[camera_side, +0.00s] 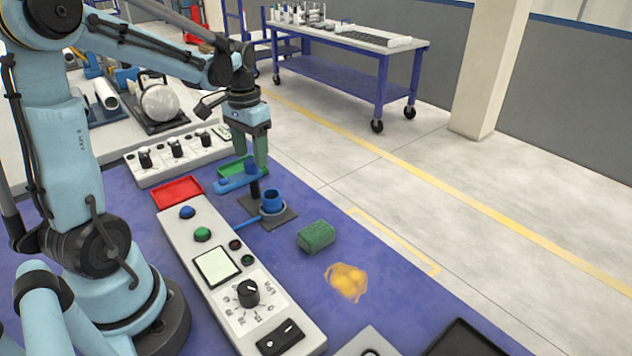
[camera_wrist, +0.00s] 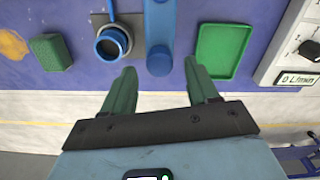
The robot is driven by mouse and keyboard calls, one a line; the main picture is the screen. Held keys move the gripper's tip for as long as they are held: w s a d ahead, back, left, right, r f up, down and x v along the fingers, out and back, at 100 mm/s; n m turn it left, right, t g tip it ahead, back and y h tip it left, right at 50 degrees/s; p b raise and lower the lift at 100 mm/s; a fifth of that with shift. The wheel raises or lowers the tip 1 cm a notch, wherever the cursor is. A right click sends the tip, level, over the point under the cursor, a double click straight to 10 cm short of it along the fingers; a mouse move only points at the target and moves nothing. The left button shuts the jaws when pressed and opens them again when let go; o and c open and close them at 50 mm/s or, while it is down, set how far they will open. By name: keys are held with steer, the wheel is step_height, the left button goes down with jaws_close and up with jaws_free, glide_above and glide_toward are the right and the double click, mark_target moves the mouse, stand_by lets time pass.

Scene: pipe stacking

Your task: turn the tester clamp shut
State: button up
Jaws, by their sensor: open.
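The tester appears to be a dark base plate (camera_side: 285,216) with a blue cup (camera_side: 272,198) in a grey ring and a thin blue handle at its side. In the wrist view the cup (camera_wrist: 112,43) shows from above. A blue clamp bar (camera_side: 228,185) with a rounded end lies beside it on a dark post; it also shows in the wrist view (camera_wrist: 160,28). My gripper (camera_side: 251,166) points down over the bar, its green fingers apart and empty. In the wrist view the bar's rounded end lies between the fingertips (camera_wrist: 160,72); I cannot tell whether they reach down around it.
A green tray (camera_side: 232,168) lies just behind the bar, and a red tray (camera_side: 177,191) to the left. A green block (camera_side: 316,236) and a yellow patch (camera_side: 347,280) are to the right. A long control panel (camera_side: 218,268) with buttons and a dial stands in front.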

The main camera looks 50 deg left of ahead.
steer(key=shift+f, duration=0.7)
jaws_close()
